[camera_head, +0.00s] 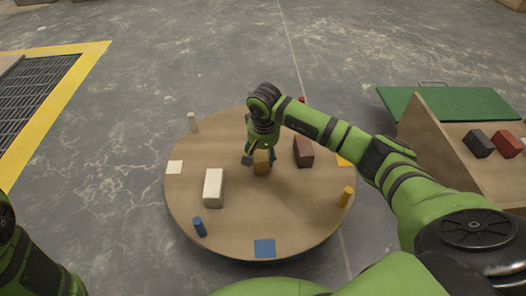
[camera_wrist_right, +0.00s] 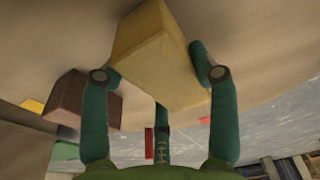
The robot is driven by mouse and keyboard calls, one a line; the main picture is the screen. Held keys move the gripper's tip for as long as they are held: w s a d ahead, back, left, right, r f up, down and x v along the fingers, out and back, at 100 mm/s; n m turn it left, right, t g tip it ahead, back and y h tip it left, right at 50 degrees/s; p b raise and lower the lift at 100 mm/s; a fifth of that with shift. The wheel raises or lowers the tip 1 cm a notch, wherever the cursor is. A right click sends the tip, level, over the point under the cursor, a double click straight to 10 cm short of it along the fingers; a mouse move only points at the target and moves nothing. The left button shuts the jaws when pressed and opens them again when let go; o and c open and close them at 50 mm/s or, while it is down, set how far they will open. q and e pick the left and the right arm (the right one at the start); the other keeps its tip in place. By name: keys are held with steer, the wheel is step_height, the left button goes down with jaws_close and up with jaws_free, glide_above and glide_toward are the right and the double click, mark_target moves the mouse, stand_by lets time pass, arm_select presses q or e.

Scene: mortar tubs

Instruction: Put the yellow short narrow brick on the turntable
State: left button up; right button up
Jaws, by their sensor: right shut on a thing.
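The yellow short narrow brick (camera_head: 262,162) is at the middle of the round wooden turntable (camera_head: 255,225) in the head view. My right gripper (camera_head: 257,150) is shut on it from above. In the right wrist view the yellow brick (camera_wrist_right: 160,55) sits between the green fingers of the gripper (camera_wrist_right: 160,80). The brick is at or just above the turntable surface; I cannot tell whether it touches. Of my left arm, only a part shows at the lower left of the head view; its gripper is not in view.
On the turntable stand a white brick (camera_head: 213,187), a brown brick (camera_head: 303,151), a blue peg (camera_head: 199,227), a yellow peg (camera_head: 346,196) and a cream peg (camera_head: 193,123). A blue square (camera_head: 265,248) and a white square (camera_head: 175,167) lie flat. A wooden-walled bench with dark (camera_head: 478,143) and red (camera_head: 507,144) bricks is right.

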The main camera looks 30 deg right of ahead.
steer(key=shift+f, duration=0.25)
steer(key=o, duration=1.6)
